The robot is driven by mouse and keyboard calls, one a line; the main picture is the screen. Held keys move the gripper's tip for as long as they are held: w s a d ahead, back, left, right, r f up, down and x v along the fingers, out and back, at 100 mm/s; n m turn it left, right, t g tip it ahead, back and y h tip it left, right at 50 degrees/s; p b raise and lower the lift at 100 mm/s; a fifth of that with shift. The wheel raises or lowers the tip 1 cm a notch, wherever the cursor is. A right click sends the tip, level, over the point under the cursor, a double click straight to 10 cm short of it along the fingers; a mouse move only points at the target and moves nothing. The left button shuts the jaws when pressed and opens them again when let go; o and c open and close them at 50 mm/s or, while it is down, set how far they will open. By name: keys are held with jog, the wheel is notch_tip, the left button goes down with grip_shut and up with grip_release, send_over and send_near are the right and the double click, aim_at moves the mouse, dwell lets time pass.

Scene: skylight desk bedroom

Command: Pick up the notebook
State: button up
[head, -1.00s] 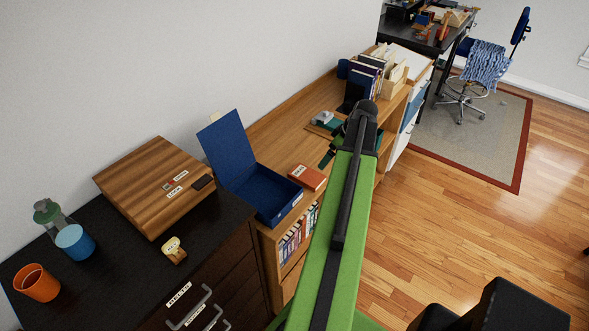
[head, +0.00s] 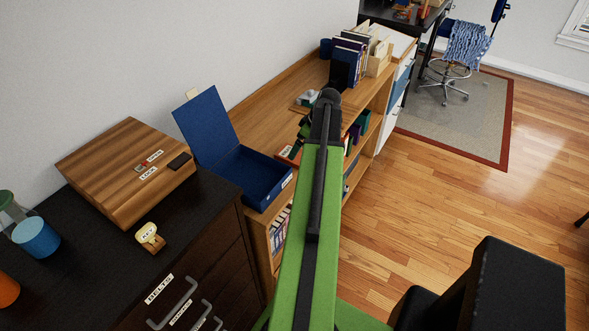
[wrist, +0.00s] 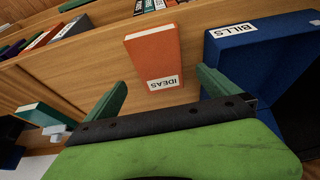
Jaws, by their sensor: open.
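The notebook (wrist: 154,52), orange-red with a white IDEAS label, lies flat on the wooden shelf top in the wrist view. In the head view only a sliver of the notebook (head: 286,153) shows beside my arm. My gripper (wrist: 162,78) is open and empty, its two green fingers apart. In the wrist view the notebook's labelled end lies between and just beyond the fingertips; I cannot tell the height gap. In the head view my arm mostly hides the gripper.
An open blue box (head: 262,178) labelled BILLS (wrist: 233,30) stands close beside the notebook. A dark dresser (head: 205,215) carries a wooden box (head: 125,170) and a blue cup (head: 37,238). Books (head: 347,60) stand farther along the shelf.

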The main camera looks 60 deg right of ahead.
jog(key=shift+w+f, duration=0.2)
jog(key=shift+f, duration=0.4)
jog(key=shift+r, duration=0.1)
jog(key=b+x, duration=0.5)
jog(key=shift+s+d, duration=0.1)
jog(key=shift+c, duration=0.4)
jog(key=c, duration=1.5)
